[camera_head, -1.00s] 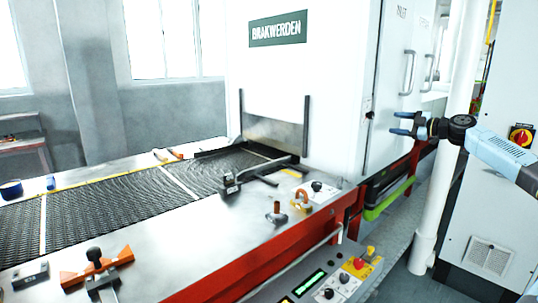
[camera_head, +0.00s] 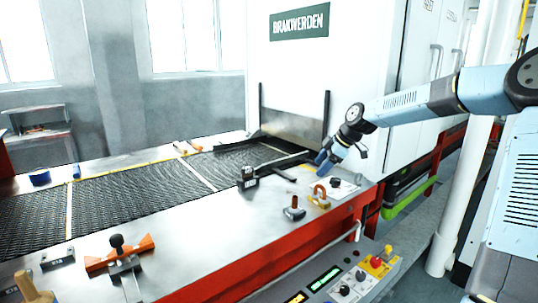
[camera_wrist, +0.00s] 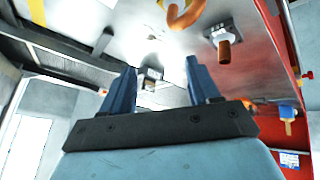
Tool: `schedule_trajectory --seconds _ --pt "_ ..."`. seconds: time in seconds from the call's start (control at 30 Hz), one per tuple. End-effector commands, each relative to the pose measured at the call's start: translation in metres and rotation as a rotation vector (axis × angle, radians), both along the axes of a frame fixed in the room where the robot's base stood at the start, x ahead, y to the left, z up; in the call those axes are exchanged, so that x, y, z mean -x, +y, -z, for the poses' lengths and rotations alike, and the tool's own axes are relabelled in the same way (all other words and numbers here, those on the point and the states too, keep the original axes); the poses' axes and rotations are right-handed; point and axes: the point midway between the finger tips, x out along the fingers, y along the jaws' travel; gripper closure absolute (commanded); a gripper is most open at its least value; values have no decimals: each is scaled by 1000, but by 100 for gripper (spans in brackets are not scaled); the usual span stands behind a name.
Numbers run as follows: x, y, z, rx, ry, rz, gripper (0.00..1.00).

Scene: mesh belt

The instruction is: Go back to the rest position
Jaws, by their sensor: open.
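My gripper (camera_head: 325,160) shows at the end of my light-blue arm, which reaches in from the right of the head view. It points down over the back right part of the metal table top, near the machine's opening. In the wrist view my gripper (camera_wrist: 160,78) has its two blue fingers apart, with nothing held between them. The height of the fingertips above the metal top cannot be told.
A black mesh belt (camera_head: 130,200) runs into the white machine (camera_head: 290,75). Near my gripper are an orange shackle-like piece (camera_head: 320,193), a brown knob (camera_head: 293,210) and a black clamp-like piece (camera_head: 248,180). A control panel (camera_head: 345,280) is in front. A white pipe (camera_head: 455,200) stands right.

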Motion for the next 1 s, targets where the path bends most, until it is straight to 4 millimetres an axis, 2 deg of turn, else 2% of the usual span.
schedule_trajectory --seconds 0.03,0.2,0.47,0.67,1.0 --pt "10 8 3 37 24 13 39" --pt "41 21 11 140 106 101 39" --pt "90 26 8 274 180 276 39" --pt "130 21 -6 347 200 437 39" --pt "203 7 -42 382 187 744 39"
